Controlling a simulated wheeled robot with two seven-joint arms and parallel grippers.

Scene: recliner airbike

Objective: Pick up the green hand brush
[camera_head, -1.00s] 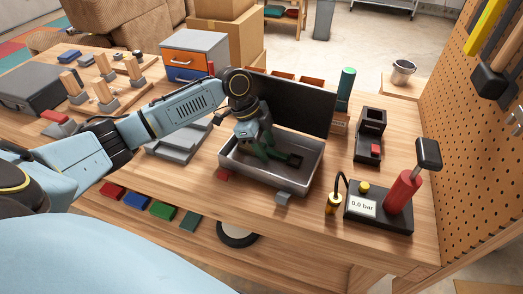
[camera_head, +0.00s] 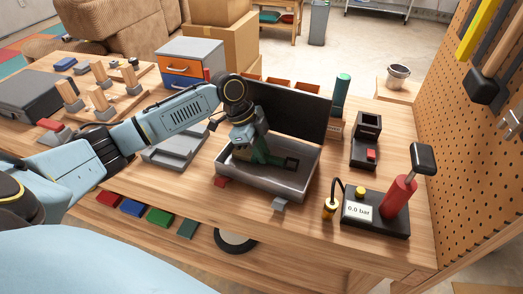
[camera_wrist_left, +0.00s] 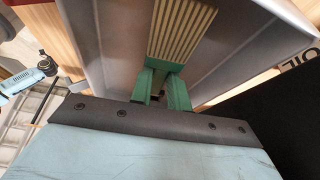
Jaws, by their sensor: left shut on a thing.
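The green hand brush (camera_head: 272,158) lies low inside the grey metal tray (camera_head: 262,188) on the workbench, its dark end pointing right in the head view. In the left wrist view its striped bristle part (camera_wrist_left: 183,32) shows over the tray floor, with green parts below it at the jaws. My left gripper (camera_head: 252,150) reaches down into the tray and is shut on the brush; its fingertips are partly hidden in the head view. I cannot tell whether the brush touches the tray floor. My right gripper is not in view.
A black upright panel (camera_head: 288,108) stands along the tray's back. A red pump with a gauge (camera_head: 397,195) and a black holder (camera_head: 366,140) stand right. A blue-and-orange drawer box (camera_head: 190,62) is behind my arm. A pegboard (camera_head: 450,130) borders the right side.

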